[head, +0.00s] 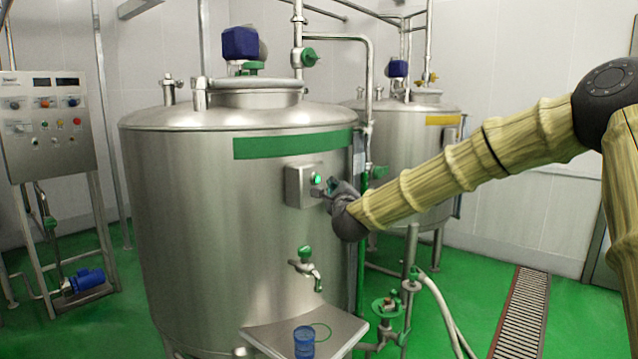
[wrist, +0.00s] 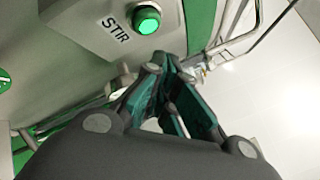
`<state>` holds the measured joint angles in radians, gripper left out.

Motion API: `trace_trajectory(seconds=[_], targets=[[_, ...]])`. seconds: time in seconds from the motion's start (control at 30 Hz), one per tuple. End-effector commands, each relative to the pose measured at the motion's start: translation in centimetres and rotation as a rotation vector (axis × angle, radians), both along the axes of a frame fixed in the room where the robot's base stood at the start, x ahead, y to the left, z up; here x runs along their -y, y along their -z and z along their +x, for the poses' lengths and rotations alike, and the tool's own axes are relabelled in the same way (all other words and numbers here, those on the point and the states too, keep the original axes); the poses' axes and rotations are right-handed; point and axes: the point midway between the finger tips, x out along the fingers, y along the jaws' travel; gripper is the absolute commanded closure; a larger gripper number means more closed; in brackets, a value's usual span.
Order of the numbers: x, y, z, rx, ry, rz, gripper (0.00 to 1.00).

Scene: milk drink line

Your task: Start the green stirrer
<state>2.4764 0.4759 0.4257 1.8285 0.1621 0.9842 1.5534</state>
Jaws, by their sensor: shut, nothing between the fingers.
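The green stirrer's tank (head: 215,230) is a large steel vessel with a green band (head: 290,145). A grey control box (head: 297,188) sits on its front right. The box bears a round green button (head: 317,178), which looks brightly lit. In the wrist view the button (wrist: 147,20) is beside the label STIR (wrist: 116,29). My gripper (head: 328,189) is at the box's right side, just below and right of the button. In the wrist view the fingers of my gripper (wrist: 167,62) come together with nothing held, and the tips appear apart from the button.
A tap (head: 306,266) juts from the tank below the box, over a steel shelf (head: 255,335) with a blue cup (head: 304,341). Pipes and valves (head: 386,305) stand to the right. A second tank (head: 425,120) with a yellow band is behind. A control panel (head: 45,125) stands left.

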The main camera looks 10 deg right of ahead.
Motion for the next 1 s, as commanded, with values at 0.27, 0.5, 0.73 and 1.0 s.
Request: trace_trajectory(seconds=[0.27,0.5,0.73,1.0], targets=[[1.3,0.1,-1.7,0.0,0.0,0.001,1.0],[2.4,0.1,-3.1,0.0,0.0,0.001,1.0],[2.7,0.0,-3.6,0.001,-0.001,0.001,1.0],[2.6,0.5,-3.6,-0.007,-0.003,-0.009,1.0]])
